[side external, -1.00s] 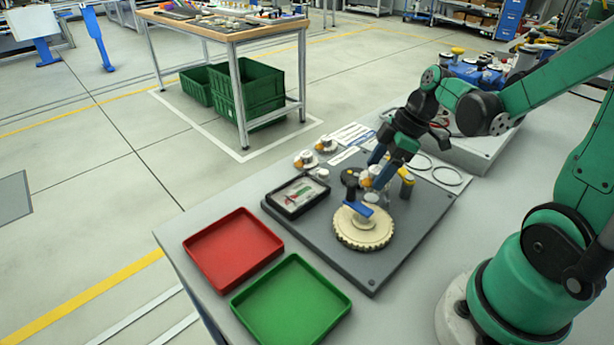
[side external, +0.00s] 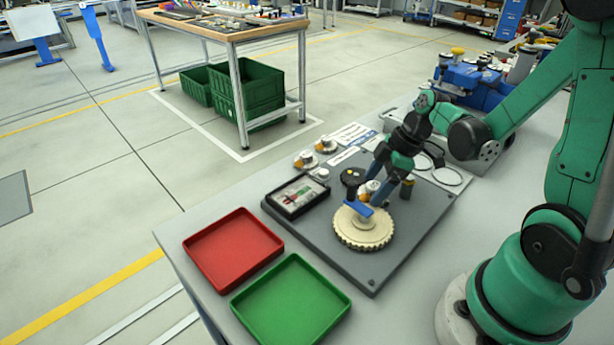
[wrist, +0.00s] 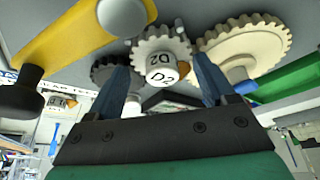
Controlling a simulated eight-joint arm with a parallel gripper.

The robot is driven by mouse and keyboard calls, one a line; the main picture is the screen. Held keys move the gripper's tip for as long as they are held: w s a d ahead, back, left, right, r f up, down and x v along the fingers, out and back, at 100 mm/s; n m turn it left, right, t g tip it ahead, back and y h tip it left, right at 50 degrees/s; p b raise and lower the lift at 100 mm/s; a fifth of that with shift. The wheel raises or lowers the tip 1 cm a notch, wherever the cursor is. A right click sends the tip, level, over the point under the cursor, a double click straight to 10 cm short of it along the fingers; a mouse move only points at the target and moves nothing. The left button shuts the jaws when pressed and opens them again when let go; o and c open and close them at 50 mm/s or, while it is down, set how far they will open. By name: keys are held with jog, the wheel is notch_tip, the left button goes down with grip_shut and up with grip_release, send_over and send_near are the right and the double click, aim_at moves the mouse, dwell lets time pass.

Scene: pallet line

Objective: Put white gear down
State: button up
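The white gear (wrist: 162,65), marked "20 D2" on its hub, sits between the two blue fingers of my gripper (wrist: 163,85) in the wrist view. The fingers meet its toothed rim on both sides, and it appears held. In the side view the white gear (side external: 373,185) is partly hidden by my gripper (side external: 378,190), low over the dark grey board (side external: 400,232). I cannot tell whether it touches the board or a peg. A large cream gear (side external: 350,238) lies just in front of it; it also shows in the wrist view (wrist: 255,40).
A blue piece (side external: 357,208) lies over the cream gear. A framed display (side external: 298,196), red tray (side external: 233,248) and green tray (side external: 292,303) are to the left.

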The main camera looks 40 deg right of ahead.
jog(key=shift+a+r, duration=0.15)
jog(key=shift+a, duration=0.05)
jog(key=v, duration=1.2)
jog(key=w+a+m+t+h, duration=0.3)
jog(key=a+m+t, duration=0.1)
jog(key=a+m, duration=0.5)
jog(key=a+f, duration=0.1)
jog(key=a, duration=0.1)
jog(key=shift+a, duration=0.35)
